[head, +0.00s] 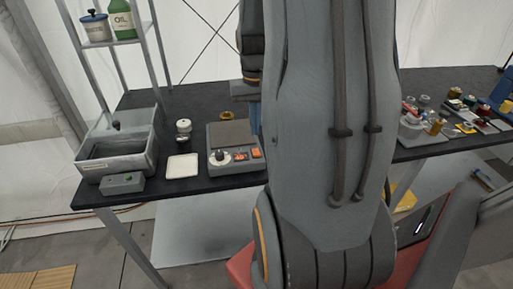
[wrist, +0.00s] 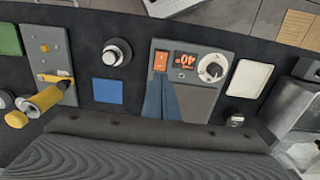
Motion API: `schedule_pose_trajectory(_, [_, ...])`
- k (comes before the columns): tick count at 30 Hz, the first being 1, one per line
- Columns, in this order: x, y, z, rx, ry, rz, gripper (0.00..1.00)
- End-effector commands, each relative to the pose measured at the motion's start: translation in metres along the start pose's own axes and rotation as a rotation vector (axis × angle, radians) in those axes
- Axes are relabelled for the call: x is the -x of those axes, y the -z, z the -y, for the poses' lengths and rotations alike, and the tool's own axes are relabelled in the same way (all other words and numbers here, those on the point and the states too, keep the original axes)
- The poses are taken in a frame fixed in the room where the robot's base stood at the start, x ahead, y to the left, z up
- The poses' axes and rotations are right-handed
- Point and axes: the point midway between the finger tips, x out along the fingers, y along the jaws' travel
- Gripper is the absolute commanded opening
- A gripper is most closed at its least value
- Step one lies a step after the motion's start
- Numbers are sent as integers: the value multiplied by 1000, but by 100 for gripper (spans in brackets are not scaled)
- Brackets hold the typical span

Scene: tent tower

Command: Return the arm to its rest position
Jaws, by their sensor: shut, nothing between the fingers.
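My gripper (head: 255,115) is partly hidden by my arm in the head view. It hangs above the dark bench (head: 188,100), near the back right of a grey hot plate (head: 231,138). In the wrist view its blue fingertips (wrist: 164,82) are together and empty, overlapping the picture of the hot plate. The hot plate has a knob, an orange switch and a display (wrist: 185,60) that seems to read 40. My arm is raised and fills the middle of the head view. The gap between fingers and bench cannot be judged exactly.
A grey basin (head: 118,158), small green-buttoned box (head: 123,183), white tray (head: 183,166) and lidded jar (head: 183,128) stand left of the hot plate. A shelf (head: 110,43) rises behind. Several small items crowd the bench's right end. A blue square (wrist: 108,91) lies near the hot plate.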

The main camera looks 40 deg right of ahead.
Motion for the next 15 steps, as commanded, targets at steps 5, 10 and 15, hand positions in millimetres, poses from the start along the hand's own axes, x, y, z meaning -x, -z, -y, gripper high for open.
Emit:
schedule_pose_trajectory(5, [11, 0, 0, 0, 0, 0, 0])
schedule_pose_trajectory(10, [10, 0, 0, 0, 0, 1, 0])
schedule_pose_trajectory(15, [10, 0, 0, 0, 0, 1, 0])
